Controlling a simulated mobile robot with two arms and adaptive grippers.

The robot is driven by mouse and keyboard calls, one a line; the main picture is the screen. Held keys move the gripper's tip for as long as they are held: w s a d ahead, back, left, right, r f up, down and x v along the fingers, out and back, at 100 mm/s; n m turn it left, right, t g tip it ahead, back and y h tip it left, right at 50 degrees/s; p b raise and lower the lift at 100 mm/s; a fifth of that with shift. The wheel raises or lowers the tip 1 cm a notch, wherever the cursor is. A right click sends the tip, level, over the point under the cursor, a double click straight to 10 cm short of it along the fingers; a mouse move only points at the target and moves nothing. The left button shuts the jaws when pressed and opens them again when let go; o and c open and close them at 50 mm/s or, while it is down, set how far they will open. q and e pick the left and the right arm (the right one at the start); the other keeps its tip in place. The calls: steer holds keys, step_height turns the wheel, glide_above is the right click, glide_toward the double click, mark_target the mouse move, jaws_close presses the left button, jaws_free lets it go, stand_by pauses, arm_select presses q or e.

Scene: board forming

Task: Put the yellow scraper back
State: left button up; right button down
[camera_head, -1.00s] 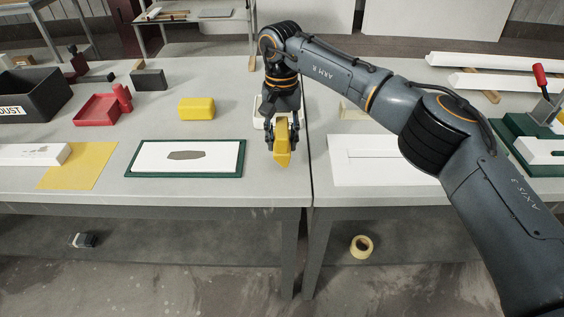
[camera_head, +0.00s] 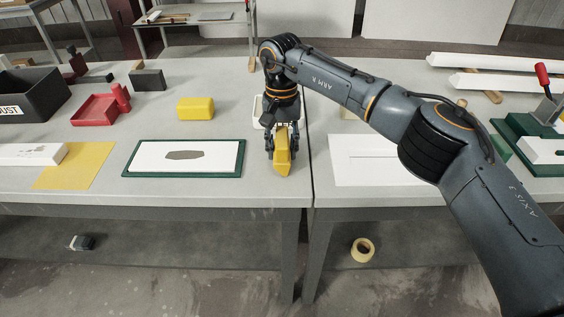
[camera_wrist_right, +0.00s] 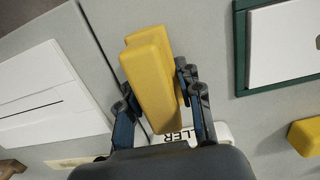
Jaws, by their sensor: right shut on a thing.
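The yellow scraper (camera_head: 283,152) is a yellow block held between the fingers of my right gripper (camera_head: 282,143), near the seam between the two tables. In the right wrist view the scraper (camera_wrist_right: 151,76) sits between the two fingers of the gripper (camera_wrist_right: 160,95). A white tray (camera_head: 260,112) lies just behind the gripper, mostly hidden by it. In the wrist view it shows dark letters ending in "LLER" (camera_wrist_right: 205,134). I cannot tell whether the scraper touches the table. My left gripper is not in view.
A second yellow block (camera_head: 196,108) lies on the left table. A green-framed white board (camera_head: 237,160) with a grey patch lies left of the gripper. A white sheet (camera_head: 375,170) lies to the right. A red tray (camera_head: 97,110) and a black bin (camera_head: 40,95) stand farther left.

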steer(key=shift+f, duration=0.3)
steer(key=shift+c, duration=2.4)
jaws_free()
steer(key=shift+r, duration=0.25)
steer(key=r, duration=0.7)
steer(key=w+r, duration=0.1)
steer(key=r, duration=0.3)
steer(key=shift+r, duration=0.3)
steer(key=shift+f, duration=0.1)
